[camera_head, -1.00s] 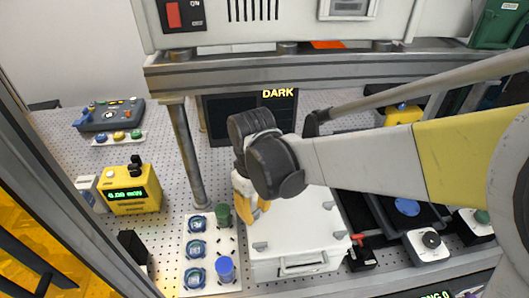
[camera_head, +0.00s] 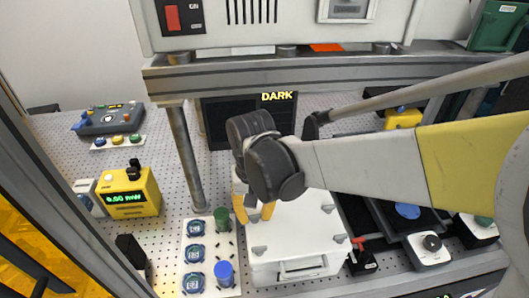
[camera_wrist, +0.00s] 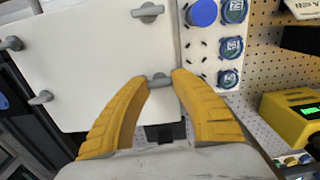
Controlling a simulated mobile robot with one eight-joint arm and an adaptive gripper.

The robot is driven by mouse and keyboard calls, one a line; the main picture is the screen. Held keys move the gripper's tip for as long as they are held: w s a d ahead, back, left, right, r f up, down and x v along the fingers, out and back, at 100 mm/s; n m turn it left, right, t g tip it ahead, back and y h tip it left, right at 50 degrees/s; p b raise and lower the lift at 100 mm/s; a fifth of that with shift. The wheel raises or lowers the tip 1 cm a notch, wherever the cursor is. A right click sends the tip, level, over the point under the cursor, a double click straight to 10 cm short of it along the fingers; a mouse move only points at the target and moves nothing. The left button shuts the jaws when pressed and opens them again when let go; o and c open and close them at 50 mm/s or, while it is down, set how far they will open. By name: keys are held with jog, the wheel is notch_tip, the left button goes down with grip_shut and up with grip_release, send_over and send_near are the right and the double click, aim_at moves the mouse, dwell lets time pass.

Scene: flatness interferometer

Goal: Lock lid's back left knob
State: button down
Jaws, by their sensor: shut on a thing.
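The white lid (camera_head: 296,232) sits in the middle of the bench in the head view and fills the left of the wrist view (camera_wrist: 95,60). The back left knob (camera_wrist: 158,80) is a small grey bar between my fingertips in the wrist view. My gripper (camera_wrist: 161,78), with yellow fingers, is shut on it. In the head view my gripper (camera_head: 253,214) hides this knob. The front left knob (camera_head: 258,250), front right knob (camera_head: 340,238) and back right knob (camera_head: 328,208) are uncovered. The lid lies flat.
A white plate with several blue discs (camera_head: 195,254), a green post (camera_head: 222,220) and a blue post (camera_head: 224,272) stands left of the lid. A metal pillar (camera_head: 186,158) rises behind it. A yellow meter (camera_head: 130,192) is farther left. A red-handled device (camera_head: 362,253) is close on the right.

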aim_at(255, 215)
dwell(0.4)
jog(key=c, duration=1)
grip_release()
notch_tip(255, 215, up, 12)
jog(key=shift+r, duration=0.1)
